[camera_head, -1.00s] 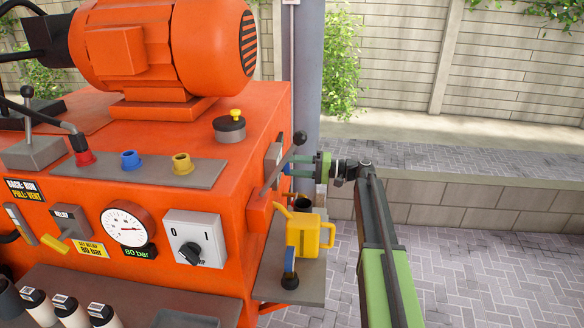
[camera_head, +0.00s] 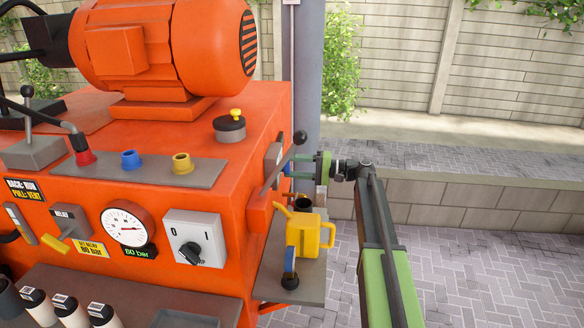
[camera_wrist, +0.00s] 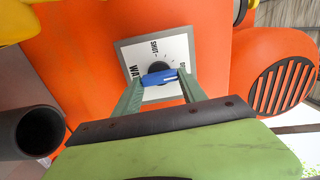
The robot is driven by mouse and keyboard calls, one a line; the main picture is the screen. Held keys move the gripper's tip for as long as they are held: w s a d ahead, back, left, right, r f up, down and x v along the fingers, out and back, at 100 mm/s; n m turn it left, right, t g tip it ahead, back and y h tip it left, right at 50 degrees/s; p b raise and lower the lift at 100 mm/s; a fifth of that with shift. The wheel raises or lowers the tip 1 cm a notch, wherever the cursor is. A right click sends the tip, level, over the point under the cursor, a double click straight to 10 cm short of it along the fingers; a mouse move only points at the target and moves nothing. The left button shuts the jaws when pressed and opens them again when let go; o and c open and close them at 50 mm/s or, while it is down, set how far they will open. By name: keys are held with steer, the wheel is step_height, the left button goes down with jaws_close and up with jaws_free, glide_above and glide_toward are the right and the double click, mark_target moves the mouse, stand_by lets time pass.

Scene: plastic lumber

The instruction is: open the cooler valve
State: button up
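The cooler valve has a blue handle (camera_wrist: 160,77) on a dark hub in a square white plate (camera_wrist: 178,48) with a grey frame. Partly hidden dark lettering is on the plate. My gripper (camera_wrist: 161,80) has one green finger at each end of the handle, with no clear gap, and looks shut on it. In the head view, my gripper (camera_head: 300,168) reaches the right side of the orange machine (camera_head: 235,190) from the right. The valve plate there is seen edge-on and mostly hidden; a bit of blue shows at the fingertips.
A black-knobbed lever (camera_head: 284,160) stands just left of my gripper. Below are a yellow can (camera_head: 304,234) and a blue-handled part (camera_head: 290,266) on a grey shelf (camera_head: 310,283). A dark open pipe (camera_wrist: 38,132) is near in the wrist view. Paving (camera_head: 480,265) on the right is clear.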

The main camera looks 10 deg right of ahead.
steer(key=o, duration=0.4)
steer(key=v, duration=1.7)
steer(key=shift+s+d, duration=0.1)
steer(key=shift+d, duration=0.1)
